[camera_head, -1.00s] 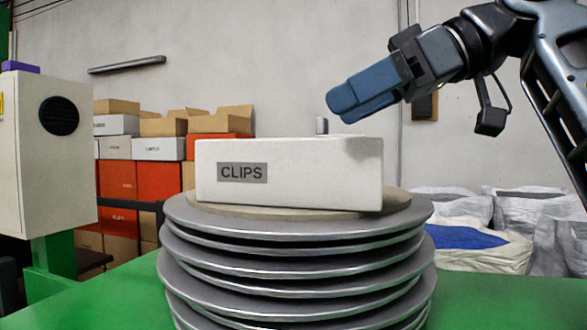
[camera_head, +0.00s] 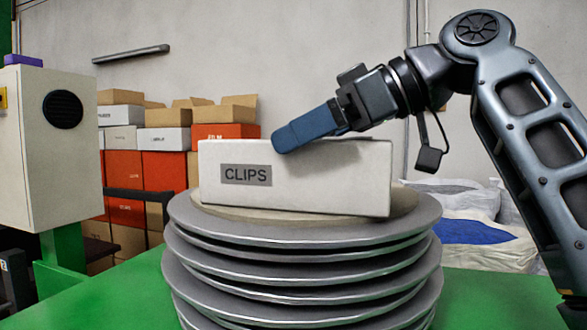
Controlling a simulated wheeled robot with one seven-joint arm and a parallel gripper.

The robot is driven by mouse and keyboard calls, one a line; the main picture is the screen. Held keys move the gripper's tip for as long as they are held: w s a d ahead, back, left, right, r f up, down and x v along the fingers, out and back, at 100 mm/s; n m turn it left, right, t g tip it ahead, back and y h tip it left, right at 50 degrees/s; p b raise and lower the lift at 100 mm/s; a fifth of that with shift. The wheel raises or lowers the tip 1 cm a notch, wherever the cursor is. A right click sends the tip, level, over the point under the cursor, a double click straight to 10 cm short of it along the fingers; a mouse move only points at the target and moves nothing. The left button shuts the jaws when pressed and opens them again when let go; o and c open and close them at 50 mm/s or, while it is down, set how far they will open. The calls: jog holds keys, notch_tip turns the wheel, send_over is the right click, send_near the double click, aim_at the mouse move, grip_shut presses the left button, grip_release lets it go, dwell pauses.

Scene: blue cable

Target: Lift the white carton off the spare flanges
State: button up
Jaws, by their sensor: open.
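The white carton (camera_head: 330,188), marked CLIPS, lies on top of a stack of grey flanges (camera_head: 300,238). A round tan layer (camera_head: 402,203) shows between the carton and the top flange. My gripper (camera_head: 284,138) comes in from the upper right, tilted down to the left. Its blue fingertips are at the carton's top front edge, a little left of the middle, and overlap the front face in this view. The near finger hides the far one, and I cannot tell whether it touches the carton. The gripper is open and holds nothing visible.
The stack stands on a green table (camera_head: 490,295). A beige cabinet (camera_head: 45,150) stands at the left. Orange, white and brown boxes (camera_head: 165,160) are piled behind. White sacks (camera_head: 470,200) lie behind at the right. The green surface right of the stack looks clear.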

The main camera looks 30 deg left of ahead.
jog(key=shift+c, duration=0.3)
jog(key=c, duration=1.5)
jog(key=shift+r, duration=0.15)
jog(key=shift+c, duration=0.7)
